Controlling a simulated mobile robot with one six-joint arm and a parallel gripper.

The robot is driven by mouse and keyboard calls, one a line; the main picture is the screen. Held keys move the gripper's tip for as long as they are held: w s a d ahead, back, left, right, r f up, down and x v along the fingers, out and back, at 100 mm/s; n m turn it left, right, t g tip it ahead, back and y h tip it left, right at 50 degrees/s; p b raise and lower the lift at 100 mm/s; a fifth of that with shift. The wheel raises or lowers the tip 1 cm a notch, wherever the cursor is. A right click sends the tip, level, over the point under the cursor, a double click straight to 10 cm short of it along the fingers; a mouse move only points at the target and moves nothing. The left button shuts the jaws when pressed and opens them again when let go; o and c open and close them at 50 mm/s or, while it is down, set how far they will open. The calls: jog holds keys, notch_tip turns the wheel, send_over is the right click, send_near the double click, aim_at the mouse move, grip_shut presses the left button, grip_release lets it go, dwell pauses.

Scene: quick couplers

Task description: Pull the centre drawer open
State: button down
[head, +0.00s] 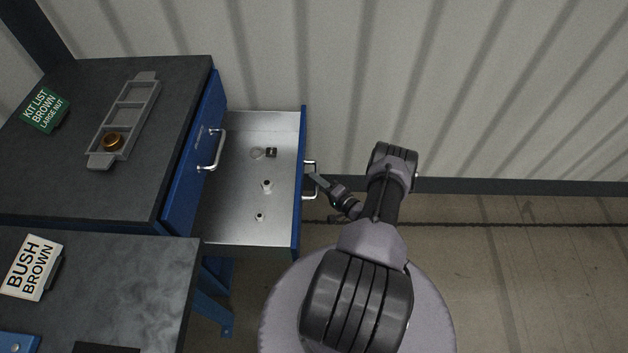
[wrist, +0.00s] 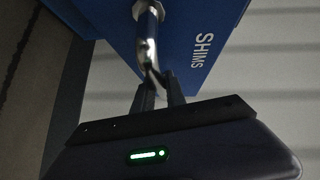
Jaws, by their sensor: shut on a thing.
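The open drawer (head: 232,213) stands well out from the blue cabinet in the head view, with a bare metal inside and a blue front (head: 299,215). Its handle (head: 309,196) is a metal bar on the outer face. My gripper (head: 312,178) is at this handle. In the wrist view my gripper (wrist: 158,82) is shut on the handle (wrist: 148,45), and the blue drawer front (wrist: 190,25) reads "SHIMS".
A closed blue drawer with a handle (head: 217,150) is above the open one. On the dark cabinet top (head: 180,85) are a grey tray (head: 151,93) holding a brown ring (head: 113,141) and a green sign (head: 45,110). A lower bench (head: 130,270) bears a "BUSH BROWN" sign (head: 31,267). Floor at right is clear.

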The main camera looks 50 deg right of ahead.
jog(key=c, duration=1.4)
grip_release()
jog(key=shift+o, duration=0.2)
jog(key=s+a+r+p, duration=0.2)
jog(key=s+p, duration=0.2)
jog(key=s, duration=1.3)
jog(key=shift+r+p, duration=0.2)
jog(key=shift+p, duration=0.2)
jog(key=shift+a, duration=0.1)
